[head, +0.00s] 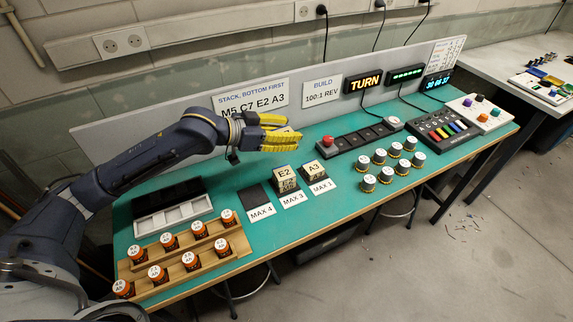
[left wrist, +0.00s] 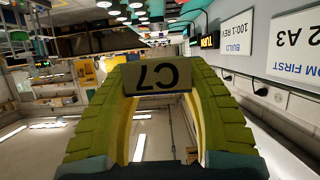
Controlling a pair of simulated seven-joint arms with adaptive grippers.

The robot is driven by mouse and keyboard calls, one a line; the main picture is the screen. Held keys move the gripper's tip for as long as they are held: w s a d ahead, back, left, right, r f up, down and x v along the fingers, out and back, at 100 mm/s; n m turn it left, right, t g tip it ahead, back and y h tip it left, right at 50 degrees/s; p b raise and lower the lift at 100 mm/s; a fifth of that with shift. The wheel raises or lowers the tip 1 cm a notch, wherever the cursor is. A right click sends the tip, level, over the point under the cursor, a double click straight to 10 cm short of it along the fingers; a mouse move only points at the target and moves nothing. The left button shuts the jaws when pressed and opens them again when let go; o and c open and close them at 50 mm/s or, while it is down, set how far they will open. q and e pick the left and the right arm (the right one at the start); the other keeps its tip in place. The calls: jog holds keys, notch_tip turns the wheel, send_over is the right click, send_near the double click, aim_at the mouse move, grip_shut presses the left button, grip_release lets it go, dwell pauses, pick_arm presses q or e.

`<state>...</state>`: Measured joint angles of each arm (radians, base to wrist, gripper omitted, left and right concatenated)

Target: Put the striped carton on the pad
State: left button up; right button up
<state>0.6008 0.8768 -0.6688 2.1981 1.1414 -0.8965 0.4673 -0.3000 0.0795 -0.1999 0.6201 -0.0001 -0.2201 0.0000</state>
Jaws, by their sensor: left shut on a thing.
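My left gripper (head: 272,134) has yellow ribbed fingers and is shut on a block marked C7 (left wrist: 157,77), held between the fingertips. In the head view the gripper is above the bench, behind the row of pads, and its fingers mostly hide the block. A bare black pad (head: 255,194) lies behind the MAX 4 label. A carton marked E2 (head: 285,178) stands behind MAX 3, and a carton marked A3 (head: 314,172) stands behind MAX 1. I cannot make out which carton is striped. My right gripper is not in view.
A black strip with a red button (head: 327,141) lies behind. Signs line the back panel (head: 185,120).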

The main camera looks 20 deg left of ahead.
aim_at(287, 171)
pick_arm(q)
jog(key=shift+f, duration=6)
jog(key=shift+f, duration=0.1)
jog(key=o, duration=1.1)
jog(key=shift+o, duration=0.2)
jog(key=shift+f, duration=0.1)
jog(key=v, duration=1.6)
jog(key=shift+s+a, duration=0.2)
jog(key=shift+a, duration=0.15)
jog(key=shift+o, duration=0.7)
jog(key=shift+s+a+r, duration=0.2)
jog(key=shift+r, duration=0.05)
